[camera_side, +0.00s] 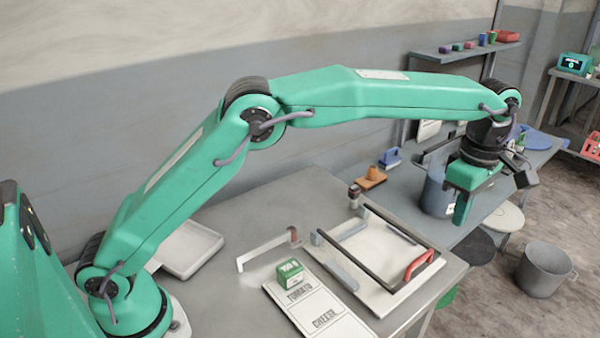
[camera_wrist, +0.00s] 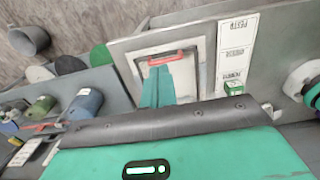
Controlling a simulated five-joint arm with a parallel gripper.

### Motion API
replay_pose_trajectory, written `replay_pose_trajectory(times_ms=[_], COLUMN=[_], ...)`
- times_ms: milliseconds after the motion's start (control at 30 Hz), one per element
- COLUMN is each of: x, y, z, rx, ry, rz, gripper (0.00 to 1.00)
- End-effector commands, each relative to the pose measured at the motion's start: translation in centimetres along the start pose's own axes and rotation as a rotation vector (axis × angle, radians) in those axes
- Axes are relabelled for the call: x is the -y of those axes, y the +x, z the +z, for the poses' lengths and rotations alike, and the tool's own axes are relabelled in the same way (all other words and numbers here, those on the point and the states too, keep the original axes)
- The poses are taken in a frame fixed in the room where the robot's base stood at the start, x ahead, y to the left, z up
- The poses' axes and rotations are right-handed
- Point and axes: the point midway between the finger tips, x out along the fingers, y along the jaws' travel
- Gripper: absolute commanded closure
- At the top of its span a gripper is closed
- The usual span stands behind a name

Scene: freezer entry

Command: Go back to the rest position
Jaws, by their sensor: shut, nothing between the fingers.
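My gripper (camera_side: 462,212) hangs fingers-down at the end of my outstretched arm, beyond the right edge of the near table. Its fingers are together with nothing between them; they also show in the wrist view (camera_wrist: 157,88), across the image of the white frame. A small green box (camera_side: 290,273) sits on the white label card (camera_side: 315,308) marked TOMATO and CHEESE, well apart from my gripper. The box also shows in the wrist view (camera_wrist: 233,88), where the card also reads PESTO.
A white board (camera_side: 375,255) with dark rails and a red handle (camera_side: 419,264) lies on the near table, beside a metal bracket (camera_side: 266,250). A grey-blue container (camera_side: 434,195) stands close behind my gripper. A pot (camera_side: 543,270) stands on the floor at right.

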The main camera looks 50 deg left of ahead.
Motion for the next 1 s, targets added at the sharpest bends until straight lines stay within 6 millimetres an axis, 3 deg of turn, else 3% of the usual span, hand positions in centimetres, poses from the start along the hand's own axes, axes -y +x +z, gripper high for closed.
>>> replay_pose_trajectory(times_ms=[333,533,767,1000], x=[0.0,0.3,1.6,4.1], y=[-0.5,-1.6,-4.3,-7.1], z=[0.1,-1.1,-4.6,-9.1], rx=[0.001,0.008,0.02,0.022], ry=[0.003,0.05,0.187,0.376], rz=[0.002,0.016,0.059,0.121], gripper=[1.0,1.0,1.0,1.0])
